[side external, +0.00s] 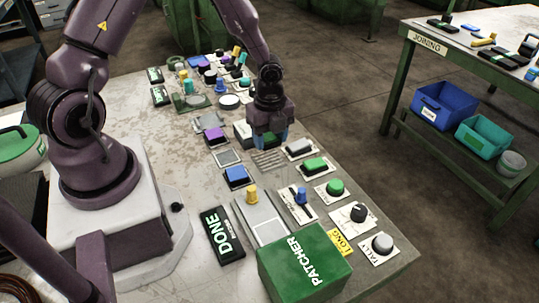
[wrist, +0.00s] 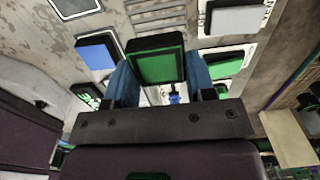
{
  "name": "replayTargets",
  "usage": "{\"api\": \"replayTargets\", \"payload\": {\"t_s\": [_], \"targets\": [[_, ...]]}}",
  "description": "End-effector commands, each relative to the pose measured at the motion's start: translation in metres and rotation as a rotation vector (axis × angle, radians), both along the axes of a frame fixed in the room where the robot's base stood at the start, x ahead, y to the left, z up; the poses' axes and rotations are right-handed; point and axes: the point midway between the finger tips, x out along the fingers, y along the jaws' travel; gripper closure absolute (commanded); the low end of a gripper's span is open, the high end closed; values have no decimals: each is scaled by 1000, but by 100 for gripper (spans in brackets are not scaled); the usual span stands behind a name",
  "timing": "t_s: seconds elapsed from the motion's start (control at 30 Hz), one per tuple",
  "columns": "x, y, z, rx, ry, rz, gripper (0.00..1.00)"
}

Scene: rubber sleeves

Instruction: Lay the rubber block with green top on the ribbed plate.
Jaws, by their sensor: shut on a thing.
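My gripper (side external: 270,139) is shut on the rubber block with green top; its blue fingers show on both sides of it in the wrist view. The held block (wrist: 156,65) has a bright green top and dark sides, and is mostly hidden by the fingers in the side view. The ribbed plate (side external: 268,160) is a flat pale plate with slots, just in front of my gripper in the side view. Part of it (wrist: 155,12) shows at the top of the wrist view, beyond the held block. The block appears above the table, apart from the plate.
A grey block (side external: 299,148) and another green-topped block (side external: 315,165) stand right of the plate. A blue block (side external: 236,175) and an empty square frame (side external: 227,157) are to its left.

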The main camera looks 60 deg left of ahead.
Motion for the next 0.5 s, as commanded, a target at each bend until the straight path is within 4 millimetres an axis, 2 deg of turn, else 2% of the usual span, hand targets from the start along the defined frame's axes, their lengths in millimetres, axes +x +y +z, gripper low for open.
{"api": "replayTargets", "payload": {"t_s": [0.03, 0.27, 0.4, 0.5], "targets": [[0, -1, -8, -1, 2, 0, 77], [0, -1, -28, -1, 1, 0, 77], [0, -1, -48, -1, 1, 1, 77], [1, 0, -53, 1, -2, 1, 77]]}}
